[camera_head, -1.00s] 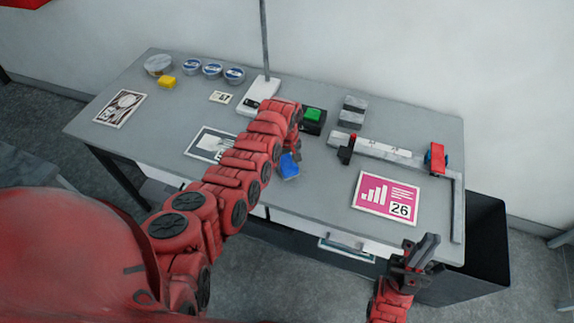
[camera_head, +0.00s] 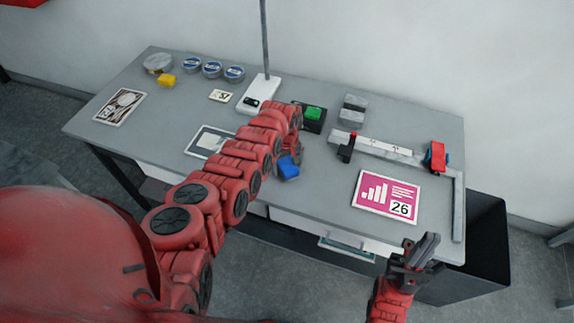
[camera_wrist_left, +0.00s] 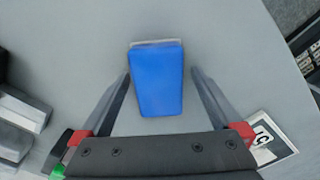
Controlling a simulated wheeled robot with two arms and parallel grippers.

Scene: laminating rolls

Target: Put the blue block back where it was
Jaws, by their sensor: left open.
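The blue block (camera_head: 288,168) lies on the grey table near its front middle. In the left wrist view the blue block (camera_wrist_left: 157,80) sits between the two fingers, with a gap on each side. My left gripper (camera_wrist_left: 160,88) is open around it and points down at the table; in the head view the gripper (camera_head: 290,157) is partly hidden by my arm. My right gripper (camera_head: 424,250) is empty, in front of the table's front right edge; its jaws look close together, but their gap is unclear.
A black box with a green top (camera_head: 313,115) and grey blocks (camera_head: 352,110) stand behind the blue block. A pink card (camera_head: 387,194) and a ruler-like rail (camera_head: 385,150) lie to the right. A yellow block (camera_head: 167,81) and several round tins (camera_head: 212,69) are at back left.

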